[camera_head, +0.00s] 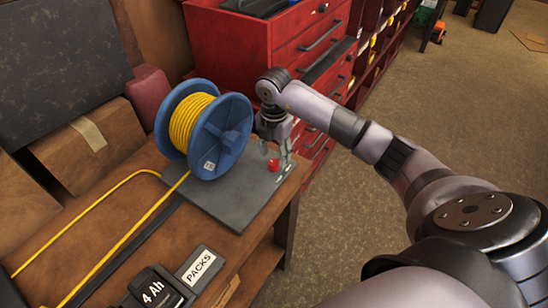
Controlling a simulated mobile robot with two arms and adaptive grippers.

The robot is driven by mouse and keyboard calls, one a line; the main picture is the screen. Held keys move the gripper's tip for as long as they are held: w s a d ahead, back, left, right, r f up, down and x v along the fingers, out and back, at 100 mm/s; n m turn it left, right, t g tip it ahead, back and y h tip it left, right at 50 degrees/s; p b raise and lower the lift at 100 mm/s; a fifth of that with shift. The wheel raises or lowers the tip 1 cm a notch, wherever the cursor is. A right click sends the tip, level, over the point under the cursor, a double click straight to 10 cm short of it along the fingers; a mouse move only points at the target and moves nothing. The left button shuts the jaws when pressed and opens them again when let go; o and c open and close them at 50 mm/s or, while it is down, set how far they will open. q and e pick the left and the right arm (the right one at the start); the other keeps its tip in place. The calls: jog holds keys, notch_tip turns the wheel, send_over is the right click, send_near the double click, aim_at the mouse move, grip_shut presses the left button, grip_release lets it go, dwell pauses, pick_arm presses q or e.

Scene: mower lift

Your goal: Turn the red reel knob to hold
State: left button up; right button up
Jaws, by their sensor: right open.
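The red reel knob (273,165) shows as a small red ball low on the right side of the blue cable reel (221,137), above the grey base plate (235,195). The reel holds yellow cable (190,122). My right gripper (276,158) is open and points down at the knob, with its fingers around or just in front of it. I cannot tell whether they touch it. Any marking for the hold position is not readable. My left gripper is not in view.
Yellow cable runs across the wooden bench (110,222) to the front left. A 4 Ah battery pack (155,290) and a PACKS label (198,265) are at the front. A red tool cabinet (235,50) stands close behind. The floor at right is open.

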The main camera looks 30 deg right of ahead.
aim_at(274, 162)
notch_tip(274, 162, down, 2)
jog(key=shift+s+f, duration=0.1)
jog(key=shift+s, duration=0.05)
jog(key=shift+f, duration=0.5)
jog(key=shift+c, duration=1.3)
grip_shut()
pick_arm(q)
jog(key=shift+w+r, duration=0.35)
